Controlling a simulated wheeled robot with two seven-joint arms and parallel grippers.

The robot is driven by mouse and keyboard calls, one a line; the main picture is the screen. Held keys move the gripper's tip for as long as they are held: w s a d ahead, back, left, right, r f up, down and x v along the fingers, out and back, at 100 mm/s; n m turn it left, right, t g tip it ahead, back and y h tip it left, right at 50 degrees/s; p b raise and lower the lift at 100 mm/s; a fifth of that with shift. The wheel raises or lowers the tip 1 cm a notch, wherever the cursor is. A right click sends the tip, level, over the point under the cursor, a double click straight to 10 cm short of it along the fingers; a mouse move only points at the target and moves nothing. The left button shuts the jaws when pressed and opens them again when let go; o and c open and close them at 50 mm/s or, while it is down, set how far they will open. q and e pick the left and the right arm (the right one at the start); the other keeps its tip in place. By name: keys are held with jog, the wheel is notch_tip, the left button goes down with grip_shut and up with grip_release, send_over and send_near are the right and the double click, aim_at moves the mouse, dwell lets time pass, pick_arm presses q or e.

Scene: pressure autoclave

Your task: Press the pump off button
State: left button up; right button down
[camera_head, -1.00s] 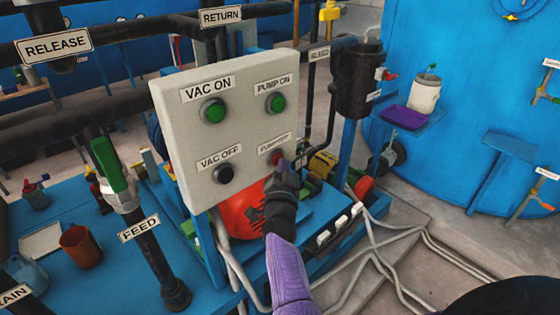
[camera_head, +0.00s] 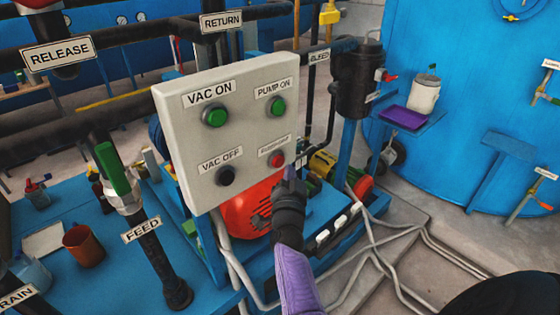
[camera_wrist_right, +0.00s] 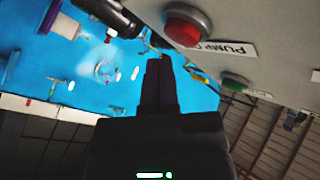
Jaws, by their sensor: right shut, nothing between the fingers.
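The pump off button (camera_head: 276,160) is a red button at the lower right of a light grey control panel (camera_head: 246,140). In the right wrist view the red button (camera_wrist_right: 187,25) shows large at the top, in a grey ring. My right gripper (camera_head: 289,174) is shut and empty. Its tip is just below and to the right of the red button, apart from it in the head view. In the right wrist view the shut fingers (camera_wrist_right: 159,75) point up, below and left of the button. My left gripper is not in view.
The panel also holds a green vac on button (camera_head: 215,115), a green pump on button (camera_head: 277,107) and a black vac off button (camera_head: 225,175). A red motor (camera_head: 245,210) and white cables lie below. A dark pipe with a FEED label (camera_head: 141,229) stands at left.

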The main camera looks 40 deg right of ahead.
jog(key=s+p, duration=0.2)
jog(key=s, duration=0.2)
jog(key=shift+s+d, duration=0.15)
jog(key=shift+s, duration=0.1)
dwell(0.5)
jog(key=s+a+f+n+g+y+b, duration=0.15)
jog(key=s+a+f+n+y, duration=0.3)
jog(key=f, duration=0.45)
jog(key=s+a+f+n+g+y, duration=0.25)
jog(key=a+f, duration=0.25)
jog(key=f, duration=0.4)
jog(key=s+a+f+n+g+y, duration=0.1)
jog(key=s+a+f+n+y, duration=0.35)
jog(key=f, duration=0.45)
jog(key=s+a+f+n+g, duration=0.1)
jog(key=s+f+n+g, duration=0.2)
jog(key=s, duration=1)
jog(key=s+a+f+n+g+b, duration=0.1)
jog(key=s+f+n+g, duration=0.2)
jog(key=s, duration=1.1)
notch_tip(320, 180, down, 5)
jog(key=g+y, duration=0.1)
jog(key=g, duration=0.2)
jog(key=shift+a+f+n, duration=0.15)
jog(key=shift+a+n, duration=0.2)
jog(key=shift+a, duration=0.05)
